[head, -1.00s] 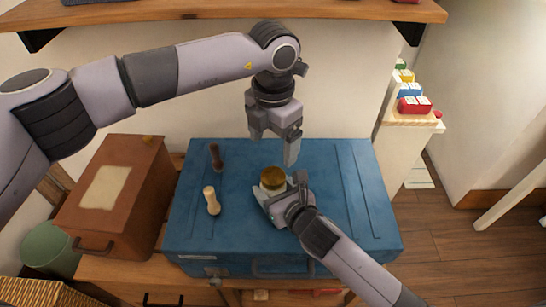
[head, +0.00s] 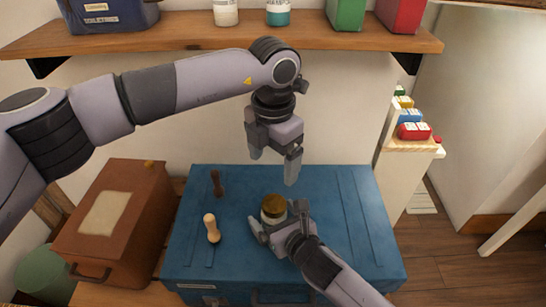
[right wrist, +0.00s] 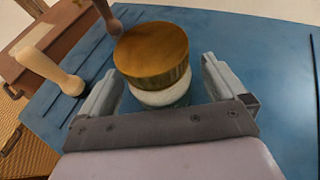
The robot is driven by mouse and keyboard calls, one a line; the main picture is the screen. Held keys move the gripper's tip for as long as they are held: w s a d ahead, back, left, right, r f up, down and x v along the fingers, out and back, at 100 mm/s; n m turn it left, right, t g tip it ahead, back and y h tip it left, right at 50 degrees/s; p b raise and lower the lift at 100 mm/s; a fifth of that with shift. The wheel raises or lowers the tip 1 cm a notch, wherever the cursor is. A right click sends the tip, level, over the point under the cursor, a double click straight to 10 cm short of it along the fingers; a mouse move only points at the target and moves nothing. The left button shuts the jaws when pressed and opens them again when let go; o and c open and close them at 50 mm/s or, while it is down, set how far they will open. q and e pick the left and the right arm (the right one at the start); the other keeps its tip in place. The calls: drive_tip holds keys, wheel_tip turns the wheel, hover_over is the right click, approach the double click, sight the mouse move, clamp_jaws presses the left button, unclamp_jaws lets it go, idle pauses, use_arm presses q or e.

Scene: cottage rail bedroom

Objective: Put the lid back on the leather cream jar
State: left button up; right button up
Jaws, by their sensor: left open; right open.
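The leather cream jar (head: 272,216) stands upright on the blue trunk. It has a pale body, which also shows in the right wrist view (right wrist: 162,96). The round brass-coloured lid (head: 273,203) rests on top of the jar; in the right wrist view the lid (right wrist: 152,55) looks slightly off-centre, and I cannot tell if it is seated. My right gripper (head: 278,219) is open, its fingers on either side of the jar, with gaps visible in the right wrist view. My left gripper (head: 273,162) is open and empty, pointing down above and behind the jar.
On the blue trunk (head: 345,235) stand a pale wooden-handled tool (head: 212,228) and a dark one (head: 216,183), left of the jar. A brown box (head: 115,220) is further left. A wooden shelf (head: 200,38) with containers hangs above. The trunk's right side is clear.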

drive_tip(key=shift+p+v, duration=0.5)
drive_tip(key=shift+v, duration=3.05)
drive_tip(key=shift+s+f, duration=0.1)
